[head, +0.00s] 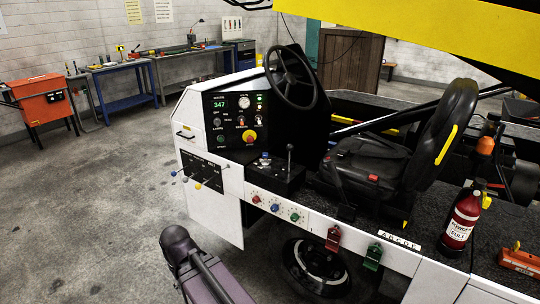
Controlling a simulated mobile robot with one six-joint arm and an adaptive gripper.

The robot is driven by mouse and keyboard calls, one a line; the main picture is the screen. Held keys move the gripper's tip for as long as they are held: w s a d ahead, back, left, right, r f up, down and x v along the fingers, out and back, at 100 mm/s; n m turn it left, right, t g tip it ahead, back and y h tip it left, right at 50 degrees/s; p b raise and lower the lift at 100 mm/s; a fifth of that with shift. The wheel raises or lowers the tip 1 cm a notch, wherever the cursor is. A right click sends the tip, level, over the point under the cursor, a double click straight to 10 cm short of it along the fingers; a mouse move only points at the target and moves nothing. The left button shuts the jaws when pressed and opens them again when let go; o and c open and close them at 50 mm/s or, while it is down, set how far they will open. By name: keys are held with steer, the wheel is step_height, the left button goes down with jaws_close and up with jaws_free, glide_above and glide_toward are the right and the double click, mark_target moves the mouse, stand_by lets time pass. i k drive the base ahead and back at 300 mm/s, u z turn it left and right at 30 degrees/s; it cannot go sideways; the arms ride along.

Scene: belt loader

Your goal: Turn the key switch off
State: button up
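The black control panel (235,120) is on the front of the white belt loader, left of the steering wheel. It has a green display reading 347, a round white gauge (244,102), small lamps, a grey round switch (217,122), a green button (221,139) and a red mushroom button on a yellow base (249,136). The key switch is too small to pick out for certain among these controls, so its position cannot be read. My gripper is not in view.
The steering wheel (290,78) and black seat (378,160) stand right of the panel. Levers with coloured knobs (200,173) stick out below it. A fire extinguisher (461,220) stands at the right. The yellow boom (420,22) hangs overhead. The floor (105,210) at left is clear.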

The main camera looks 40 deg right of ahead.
mark_target(264, 162)
steer(key=z, duration=0.3)
steer(key=i, duration=0.65)
steer(key=z, duration=0.8)
steer(key=i, duration=0.45)
steer(key=z, duration=0.2)
